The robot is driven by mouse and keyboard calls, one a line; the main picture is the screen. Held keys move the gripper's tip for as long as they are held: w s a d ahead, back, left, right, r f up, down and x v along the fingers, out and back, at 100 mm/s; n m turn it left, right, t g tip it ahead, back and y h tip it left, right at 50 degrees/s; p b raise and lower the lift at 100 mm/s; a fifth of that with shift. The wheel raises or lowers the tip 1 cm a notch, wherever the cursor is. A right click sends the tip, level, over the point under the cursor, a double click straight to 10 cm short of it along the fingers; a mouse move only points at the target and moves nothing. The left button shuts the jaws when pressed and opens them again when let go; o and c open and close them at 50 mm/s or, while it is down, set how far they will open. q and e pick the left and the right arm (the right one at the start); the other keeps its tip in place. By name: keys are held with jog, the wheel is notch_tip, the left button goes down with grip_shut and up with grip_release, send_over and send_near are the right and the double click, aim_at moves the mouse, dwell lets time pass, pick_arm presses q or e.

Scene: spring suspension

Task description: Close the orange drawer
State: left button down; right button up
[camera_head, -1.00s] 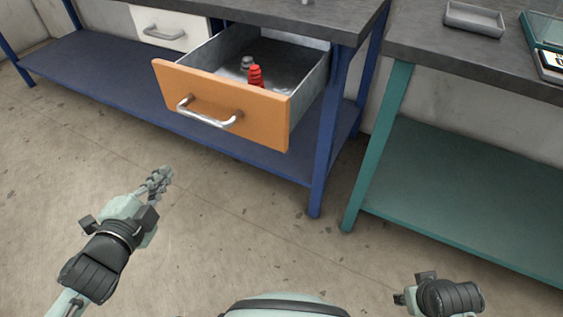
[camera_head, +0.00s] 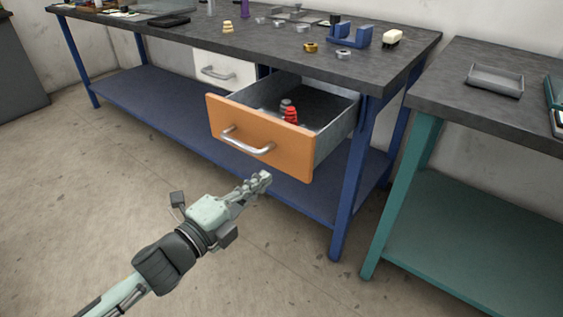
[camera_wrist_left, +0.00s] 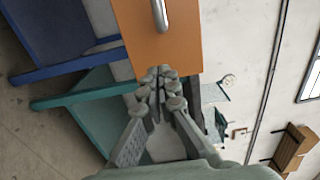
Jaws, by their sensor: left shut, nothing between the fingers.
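The orange drawer (camera_head: 259,140) is pulled well out from under the dark bench top. A silver bar handle (camera_head: 246,143) is on its front, and a red piece (camera_head: 290,115) and a grey piece (camera_head: 286,104) stand inside. My left gripper (camera_head: 263,176) is shut and empty, in front of and just below the drawer front in the head view. In the left wrist view the orange front (camera_wrist_left: 160,45) lies ahead of the shut fingertips (camera_wrist_left: 156,75), with the handle (camera_wrist_left: 159,14) at the top edge. I cannot tell whether they touch. My right gripper is not in view.
A white drawer (camera_head: 223,70) beside it is shut. The bench's blue leg (camera_head: 353,190) stands right of the orange drawer, and a teal bench (camera_head: 455,210) is further right. A blue lower shelf (camera_head: 165,115) runs underneath. The floor in front is clear.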

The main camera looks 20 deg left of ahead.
aim_at(290, 157)
pick_arm(q)
jog(key=x, duration=0.6)
jog(key=shift+p, duration=0.35)
jog(key=shift+w+d, duration=0.2)
jog(key=shift+w, duration=0.35)
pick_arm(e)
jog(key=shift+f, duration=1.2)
